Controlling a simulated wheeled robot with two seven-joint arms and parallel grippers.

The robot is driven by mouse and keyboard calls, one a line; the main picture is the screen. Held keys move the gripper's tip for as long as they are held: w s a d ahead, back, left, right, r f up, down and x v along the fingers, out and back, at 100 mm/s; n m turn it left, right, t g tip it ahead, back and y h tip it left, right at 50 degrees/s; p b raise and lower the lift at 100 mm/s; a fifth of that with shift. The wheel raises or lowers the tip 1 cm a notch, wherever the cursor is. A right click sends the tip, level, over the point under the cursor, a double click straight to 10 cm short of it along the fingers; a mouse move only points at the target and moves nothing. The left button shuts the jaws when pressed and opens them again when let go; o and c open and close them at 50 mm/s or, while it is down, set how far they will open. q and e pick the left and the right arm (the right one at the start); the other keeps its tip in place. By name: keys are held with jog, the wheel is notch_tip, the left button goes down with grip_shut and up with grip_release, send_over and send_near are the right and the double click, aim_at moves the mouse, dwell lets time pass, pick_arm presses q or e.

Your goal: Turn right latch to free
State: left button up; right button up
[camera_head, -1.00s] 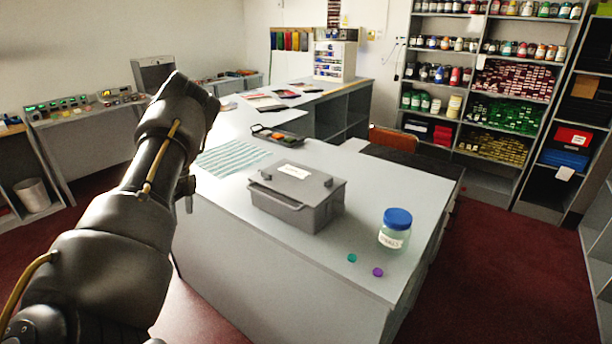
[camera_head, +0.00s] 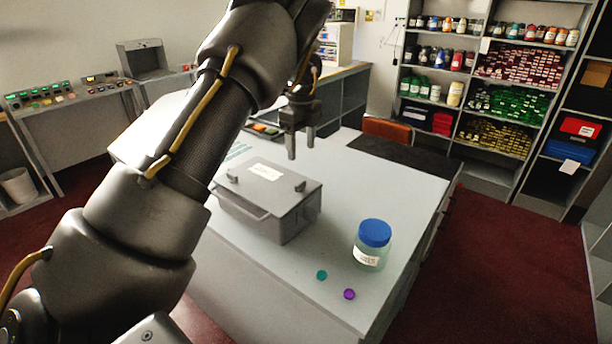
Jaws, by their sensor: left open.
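A grey lidded box (camera_head: 270,212) with a front handle and a white label stands on the counter. Its right latch (camera_head: 299,184) is a small dark piece at the right of the lid. The left latch (camera_head: 232,176) is at the left of the lid. My left gripper (camera_head: 301,152) is open and empty, fingers pointing down, above and behind the right latch in the picture, not seen touching it. My left arm covers the counter's left part. My right gripper is not in view.
A jar with a blue lid (camera_head: 373,240) stands right of the box. A teal disc (camera_head: 322,275) and a purple disc (camera_head: 349,294) lie in front of it. The counter (camera_head: 400,205) is clear at the right. An orange-brown chair (camera_head: 387,130) stands behind.

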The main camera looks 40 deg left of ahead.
aim_at(301, 183)
pick_arm(q)
jog(key=f, duration=0.3)
jog(key=shift+s+f+p, duration=0.2)
jog(key=shift+p, duration=0.15)
notch_tip(301, 183, down, 6)
jog(key=shift+w+r+p, duration=0.15)
jog(key=shift+p, duration=0.6)
jog(key=shift+a+f, duration=0.1)
jog(key=shift+f, duration=0.75)
jog(key=c, duration=1)
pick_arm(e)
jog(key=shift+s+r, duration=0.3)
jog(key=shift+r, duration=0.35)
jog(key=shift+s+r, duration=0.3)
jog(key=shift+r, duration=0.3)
